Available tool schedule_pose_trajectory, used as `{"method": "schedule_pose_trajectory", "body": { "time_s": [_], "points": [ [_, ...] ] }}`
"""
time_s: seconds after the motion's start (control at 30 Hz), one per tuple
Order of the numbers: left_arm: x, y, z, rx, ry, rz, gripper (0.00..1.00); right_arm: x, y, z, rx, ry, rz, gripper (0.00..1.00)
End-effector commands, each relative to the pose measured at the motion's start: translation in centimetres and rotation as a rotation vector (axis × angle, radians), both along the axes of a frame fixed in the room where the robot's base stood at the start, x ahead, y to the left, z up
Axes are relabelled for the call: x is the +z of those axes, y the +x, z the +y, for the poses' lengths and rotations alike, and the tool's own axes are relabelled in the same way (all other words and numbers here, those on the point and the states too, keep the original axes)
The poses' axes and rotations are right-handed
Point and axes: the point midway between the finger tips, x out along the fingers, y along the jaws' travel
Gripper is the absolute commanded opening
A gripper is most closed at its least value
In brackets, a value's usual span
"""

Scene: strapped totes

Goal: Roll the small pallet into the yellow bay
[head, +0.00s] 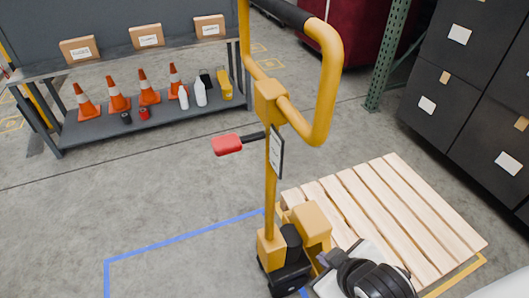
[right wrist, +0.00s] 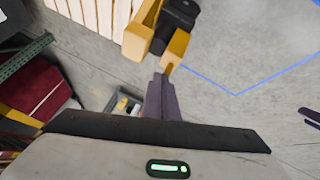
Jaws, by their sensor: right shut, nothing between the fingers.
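The pale wooden small pallet (head: 385,205) lies flat on the floor at the right of the head view. A yellow floor line (head: 468,267) shows by the pallet's near right corner; the rest of that marking is hidden or out of frame. My right gripper (head: 326,259) is shut and empty, low beside the jack's base; its closed fingers (right wrist: 158,82) show in the right wrist view.
A blue floor outline (head: 180,238) lies left of the jack. A grey shelf bench (head: 150,125) with cones, bottles and boxes stands at the back left. Dark stacked totes (head: 440,95) and a green rack post (head: 388,60) stand at the right. Open floor lies at left.

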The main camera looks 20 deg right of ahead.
Motion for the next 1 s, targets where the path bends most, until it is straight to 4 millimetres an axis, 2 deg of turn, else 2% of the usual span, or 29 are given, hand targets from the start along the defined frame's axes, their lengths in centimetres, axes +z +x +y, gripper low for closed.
{"method": "schedule_pose_trajectory", "body": {
  "time_s": [0.17, 0.33, 0.47, 0.6, 0.7, 0.8, 1.0],
  "points": [
    [0.0, 0.0, 0.1, 0.001, 0.000, 0.000, 0.40, 3.0, 4.2, -1.0, 0.111, -0.197, -0.186, 0.00],
    [0.0, 0.0, 0.1, 0.002, 0.001, -0.001, 0.40, 6.4, 7.8, -0.4, 0.255, -0.408, -0.376, 0.00],
    [0.1, 0.0, 0.1, 0.002, 0.001, -0.002, 0.40, 9.8, 10.3, 1.6, 0.410, -0.611, -0.544, 0.00],
    [0.1, 0.0, 0.1, 0.002, 0.001, -0.003, 0.40, 13.2, 11.8, 5.5, 0.604, -0.845, -0.726, 0.00],
    [0.1, 0.1, 0.1, 0.002, 0.001, -0.003, 0.40, 14.6, 12.1, 7.8, 0.700, -0.956, -0.809, 0.00],
    [0.2, 0.1, 0.1, 0.002, 0.001, -0.003, 0.40, 15.3, 12.2, 9.0, 0.747, -1.011, -0.851, 0.00],
    [0.9, 0.1, 0.2, 0.003, 0.000, -0.006, 0.40, 15.7, 14.2, 9.5, 0.759, -1.026, -0.863, 0.00]
  ]
}}
